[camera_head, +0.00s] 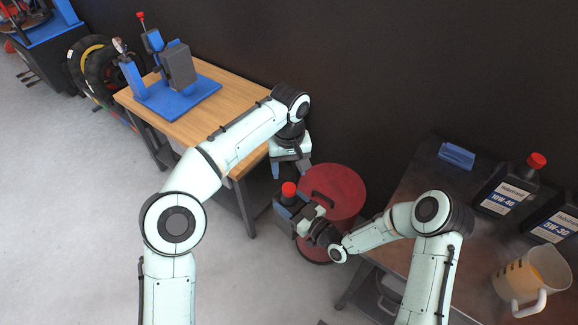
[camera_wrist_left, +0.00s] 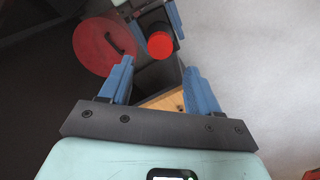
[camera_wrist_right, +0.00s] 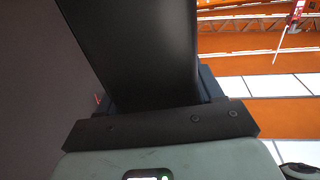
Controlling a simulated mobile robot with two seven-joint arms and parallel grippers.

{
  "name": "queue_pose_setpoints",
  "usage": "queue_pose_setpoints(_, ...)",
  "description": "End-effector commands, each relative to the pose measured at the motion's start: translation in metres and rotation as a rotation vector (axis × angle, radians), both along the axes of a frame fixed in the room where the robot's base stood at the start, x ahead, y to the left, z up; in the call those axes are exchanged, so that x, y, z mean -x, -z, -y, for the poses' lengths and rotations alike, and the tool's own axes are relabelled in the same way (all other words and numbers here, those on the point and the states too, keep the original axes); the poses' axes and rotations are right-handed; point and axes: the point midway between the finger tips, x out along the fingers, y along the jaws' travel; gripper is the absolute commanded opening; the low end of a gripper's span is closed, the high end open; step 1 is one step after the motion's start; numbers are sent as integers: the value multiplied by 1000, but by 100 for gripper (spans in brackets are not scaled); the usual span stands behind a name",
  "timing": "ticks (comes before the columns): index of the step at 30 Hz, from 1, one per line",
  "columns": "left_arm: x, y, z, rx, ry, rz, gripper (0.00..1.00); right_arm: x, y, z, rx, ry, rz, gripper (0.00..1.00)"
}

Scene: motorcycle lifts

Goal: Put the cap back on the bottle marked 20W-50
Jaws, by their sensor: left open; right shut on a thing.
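My right gripper (camera_head: 299,215) is shut on a dark bottle (camera_wrist_right: 135,50), which it holds beside and above the red drum. The bottle's label does not show, so I cannot read its grade. A red cap (camera_head: 289,188) is at the top of the held bottle; it also shows in the left wrist view (camera_wrist_left: 160,45), and I cannot tell how tightly it is seated. My left gripper (camera_head: 291,172) is open and empty just above the cap. In the left wrist view its two blue fingers (camera_wrist_left: 158,68) point toward the cap, apart from it.
A red drum (camera_head: 338,190) stands behind the held bottle. The right table (camera_head: 430,185) carries bottles marked 10W-40 (camera_head: 503,197) and 5W-30 (camera_head: 556,228), a jug of amber liquid (camera_head: 530,278) and a blue object (camera_head: 456,156). A wooden bench (camera_head: 215,125) with a blue fixture (camera_head: 180,98) stands left.

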Motion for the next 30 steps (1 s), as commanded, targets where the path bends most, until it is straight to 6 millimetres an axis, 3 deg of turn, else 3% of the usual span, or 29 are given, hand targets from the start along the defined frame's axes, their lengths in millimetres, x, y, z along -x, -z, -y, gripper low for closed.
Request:
queue_pose_setpoints(8,0,9,-1,-2,2,-2,62,0,-2,0,-2,0,4,0)
queue_pose_setpoints(21,0,70,-1,-1,3,-2,62,0,-1,0,-2,0,4,0)
queue_pose_setpoints(30,0,80,0,1,2,1,62,0,-2,0,-2,0,4,0)
